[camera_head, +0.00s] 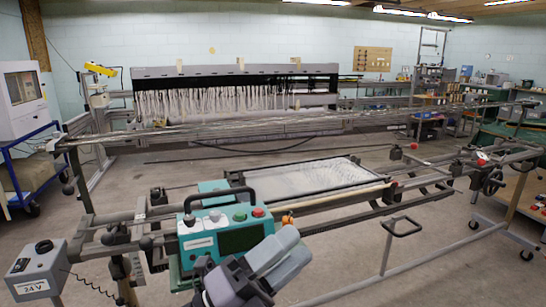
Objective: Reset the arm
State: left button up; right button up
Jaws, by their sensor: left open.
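My left gripper (276,256) comes in at the bottom middle, dark with light grey fingers. It is open, and I see nothing between its fingers. It overlaps the lower right part of a teal control box (190,240) with a dark screen, a green button and a red button. I cannot tell whether they touch. My right gripper is out of view.
A long metal frame with rails spans the foreground, carrying a pale flat panel (312,177). A small grey box (36,270) labelled 24 V stands at lower left. A loom with hanging white threads (225,100) stands behind. Bare floor (440,262) shows at lower right.

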pick_arm(q)
jog(key=w+a+f+n+t+y+p, duration=0.1)
jog(key=a+f+n+t+y, duration=0.2)
jog(key=a+f+n+y, duration=0.5)
jog(key=a+f+n+t+y, duration=0.3)
jog(key=f+n+t+y, duration=0.15)
jog(key=f+n, duration=0.6)
jog(key=s+a+f+n+g+y, duration=0.3)
jog(key=s+a+f+n, duration=0.2)
jog(key=f, duration=0.4)
jog(key=s+a+f+n+g+y+p, duration=0.1)
jog(key=s+a+f+n+g+y, duration=0.2)
jog(key=s+a+f+n, duration=0.3)
jog(key=s+f+n+g, duration=0.1)
jog(key=s+f, duration=0.2)
jog(key=s, duration=0.1)
jog(key=shift+s+f+y, duration=0.15)
jog(key=shift+s+y, duration=0.1)
jog(key=shift+y, duration=0.1)
jog(key=shift+a+g, duration=0.1)
jog(key=shift+g, duration=0.15)
jog(key=shift+c, duration=1.3)
jog(key=shift+a, duration=0.15)
